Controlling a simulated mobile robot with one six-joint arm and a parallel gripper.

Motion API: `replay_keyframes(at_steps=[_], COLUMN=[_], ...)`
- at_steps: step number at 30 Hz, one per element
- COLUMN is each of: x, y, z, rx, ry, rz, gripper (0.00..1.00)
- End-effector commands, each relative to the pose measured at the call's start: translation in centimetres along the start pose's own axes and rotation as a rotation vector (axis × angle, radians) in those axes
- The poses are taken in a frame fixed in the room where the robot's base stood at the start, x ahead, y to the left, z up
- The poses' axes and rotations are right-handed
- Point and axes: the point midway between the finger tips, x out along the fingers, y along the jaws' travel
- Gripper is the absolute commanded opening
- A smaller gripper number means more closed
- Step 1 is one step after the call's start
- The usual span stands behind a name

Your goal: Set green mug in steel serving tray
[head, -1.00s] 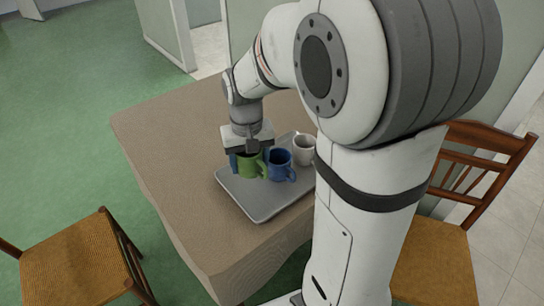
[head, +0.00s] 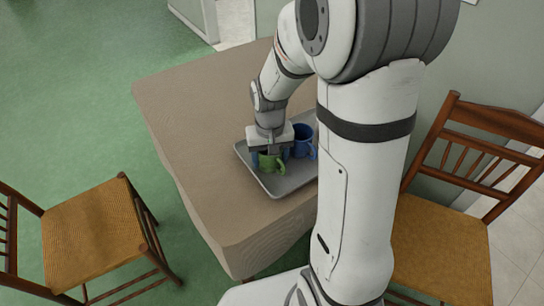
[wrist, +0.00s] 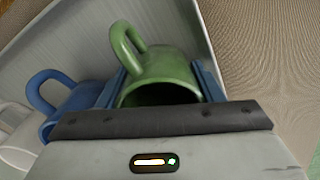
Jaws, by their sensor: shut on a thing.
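The green mug (head: 271,163) is upright in my gripper (head: 266,160), over the left part of the steel serving tray (head: 291,187). In the wrist view the blue fingers (wrist: 160,85) are shut on both sides of the green mug (wrist: 165,65), and its handle points away from the gripper. The grey tray (wrist: 78,38) shows beneath and around it, with its rim close by on the right. The mug's base is hidden, so I cannot tell whether it touches the tray floor.
A blue mug (head: 303,139) stands in the tray beside the green one. A white mug (wrist: 18,142) shows left of it in the wrist view. The tray lies on a cloth-covered table (head: 190,120). Wooden chairs stand left (head: 95,230) and right (head: 445,240).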

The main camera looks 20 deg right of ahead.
Motion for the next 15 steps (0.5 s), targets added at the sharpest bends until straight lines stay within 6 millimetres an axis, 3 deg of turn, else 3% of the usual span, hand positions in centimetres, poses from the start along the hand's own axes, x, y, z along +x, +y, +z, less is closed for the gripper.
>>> replay_keyframes(at_steps=[6,7,10,15], x=[0.36,0.36,0.26,0.25], y=[0.03,0.03,0.04,0.06], z=[-0.01,0.00,0.00,0.00], rx=[0.001,0.001,0.001,0.001], ry=[0.000,0.000,0.000,0.000], rz=[0.000,0.000,0.000,0.000], gripper=[0.32,0.61,0.69,0.69])
